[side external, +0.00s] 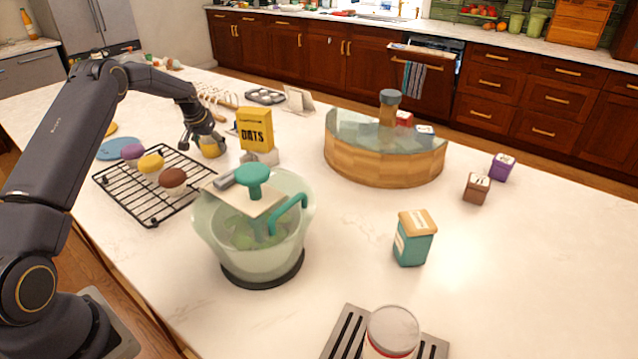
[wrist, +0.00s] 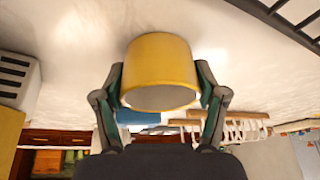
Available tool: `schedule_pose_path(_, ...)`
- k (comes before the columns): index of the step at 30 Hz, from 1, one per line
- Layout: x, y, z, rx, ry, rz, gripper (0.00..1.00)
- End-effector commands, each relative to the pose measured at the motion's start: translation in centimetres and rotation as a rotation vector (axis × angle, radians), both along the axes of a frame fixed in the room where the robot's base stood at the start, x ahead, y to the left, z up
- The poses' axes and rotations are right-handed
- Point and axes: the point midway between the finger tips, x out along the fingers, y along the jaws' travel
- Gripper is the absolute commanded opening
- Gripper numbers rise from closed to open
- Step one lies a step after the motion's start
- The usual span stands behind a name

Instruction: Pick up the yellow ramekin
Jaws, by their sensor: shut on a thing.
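The yellow ramekin (wrist: 160,67) is between the two fingers of my gripper (wrist: 160,95) in the wrist view. A finger presses on each side of it, and my gripper is shut on it. In the side external view the ramekin (side external: 210,148) shows below my gripper (side external: 205,143), right of the wire rack. I cannot tell whether its base touches the counter.
A black wire rack (side external: 128,196) holding purple, yellow and brown items stands close on the left. A yellow oats box (side external: 256,130) stands just right of my gripper. A green-lidded salad spinner (side external: 230,215) is nearer the camera. Bare counter (side external: 335,240) lies right of it.

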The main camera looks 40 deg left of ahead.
Motion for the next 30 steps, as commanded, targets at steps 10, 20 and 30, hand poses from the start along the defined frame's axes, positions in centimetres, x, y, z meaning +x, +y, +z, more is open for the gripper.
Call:
schedule_pose_path(10, 0.0, 0.0, 0.1, 0.001, -0.001, 0.000, 0.30)
schedule_pose_path(20, 0.0, 0.1, 0.8, 0.002, -0.001, 0.000, 0.30)
schedule_pose_path(30, -2.7, -1.5, 7.2, 0.004, -0.004, 0.000, 0.30)
